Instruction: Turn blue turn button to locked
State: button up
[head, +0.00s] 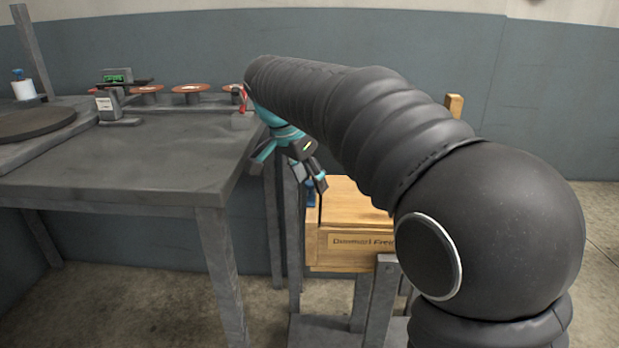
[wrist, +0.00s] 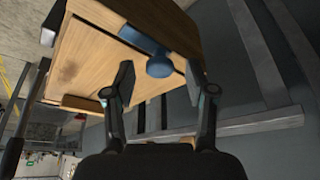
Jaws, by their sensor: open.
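The blue turn button (wrist: 145,42) is mounted on the face of a wooden box (wrist: 90,55) in the wrist view. It is an elongated bar with a rounded knob end, lying slantwise across the seam between two wooden parts. My gripper (wrist: 160,78) is open, with its two fingers on either side of the button's knob end. I cannot tell whether a finger touches it. In the head view my gripper (head: 289,174) hangs at the left end of the wooden box (head: 350,208), and only a bit of blue (head: 310,194) shows beside a finger.
A grey table (head: 120,160) stands left of the box, carrying several orange-topped discs (head: 192,89), a small device with a green display (head: 117,78) and a round dark plate (head: 35,122). The box rests on a grey stand (head: 375,295). My arm covers the right side.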

grip_shut()
jog(key=shift+n, duration=0.3)
jog(key=n+y, duration=0.1)
jog(key=n, duration=0.2)
jog(key=shift+s+d+t, duration=0.1)
jog(key=shift+s+t, duration=0.05)
jog(key=shift+t, duration=0.25)
jog(key=n+y, duration=0.1)
jog(key=n, duration=0.1)
jog(key=n+y, duration=0.1)
jog(key=n, duration=0.2)
jog(key=shift+d+t, duration=0.15)
jog(key=shift+t, duration=0.15)
jog(key=n+y, duration=0.1)
jog(key=n, duration=0.1)
jog(key=n+p, duration=0.1)
jog(key=n, duration=0.1)
jog(key=shift+d+n+y, duration=0.15)
jog(key=shift+n+y, duration=0.15)
jog(key=shift+y, duration=0.1)
jog(key=n, duration=0.2)
jog(key=n+g+y+p, duration=0.1)
jog(key=n, duration=0.1)
jog(key=shift+d+n+y, duration=0.1)
jog(key=shift+n+y, duration=0.2)
